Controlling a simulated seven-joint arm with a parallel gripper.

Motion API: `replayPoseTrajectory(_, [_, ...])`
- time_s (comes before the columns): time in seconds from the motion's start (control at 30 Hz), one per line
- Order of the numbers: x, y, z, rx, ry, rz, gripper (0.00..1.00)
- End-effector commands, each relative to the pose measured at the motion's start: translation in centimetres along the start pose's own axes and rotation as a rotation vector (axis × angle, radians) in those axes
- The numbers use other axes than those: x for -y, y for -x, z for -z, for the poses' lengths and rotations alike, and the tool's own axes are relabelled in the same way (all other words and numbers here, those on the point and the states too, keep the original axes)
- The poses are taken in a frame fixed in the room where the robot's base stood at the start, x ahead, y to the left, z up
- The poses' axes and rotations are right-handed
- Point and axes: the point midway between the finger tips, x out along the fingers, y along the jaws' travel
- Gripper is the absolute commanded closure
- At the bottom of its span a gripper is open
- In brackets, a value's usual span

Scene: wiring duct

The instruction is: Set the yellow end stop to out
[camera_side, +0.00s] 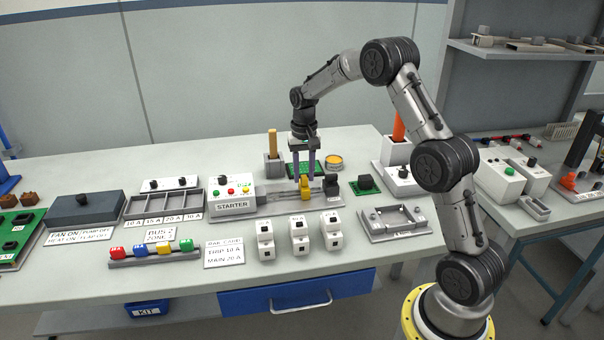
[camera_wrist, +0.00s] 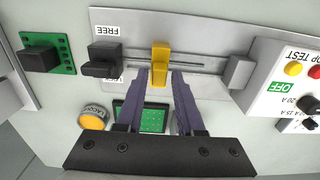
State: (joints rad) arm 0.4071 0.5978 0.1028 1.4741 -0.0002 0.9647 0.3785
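The yellow end stop (camera_wrist: 160,62) stands on the slotted rail plate (camera_wrist: 205,28), part way along its slot. It also shows in the side view (camera_side: 306,194), just below my fingertips. My gripper (camera_wrist: 162,76) points down over the rail with its dark fingers, one on each side of the end stop. Narrow gaps seem to show between fingers and stop, so it looks open and not clamped. In the side view my gripper (camera_side: 304,178) is upright above the plate. A label reading FREE (camera_wrist: 107,30) is beside a black block (camera_wrist: 104,60); another label there is partly hidden.
A grey block (camera_wrist: 240,72) stands at the slot's other end, near the white STARTER box (camera_side: 232,193). A green board (camera_wrist: 143,117) and a yellow-topped tin (camera_wrist: 93,117) lie behind the rail. Several white breaker modules (camera_side: 299,235) stand in front.

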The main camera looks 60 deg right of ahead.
Motion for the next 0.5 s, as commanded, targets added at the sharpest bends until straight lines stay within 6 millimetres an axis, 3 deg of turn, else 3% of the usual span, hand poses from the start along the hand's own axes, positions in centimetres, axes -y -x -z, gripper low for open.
replayPoseTrajectory(0.07, [0.0, 0.0, 0.0, 0.0, 0.0, 0.0, 0.47])
replayPoseTrajectory(0.37, [0.0, 0.0, 0.0, 0.001, 0.0, 0.0, 0.47])
replayPoseTrajectory(0.5, [0.0, 1.1, 0.0, 0.0, 0.0, 0.0, 0.47])
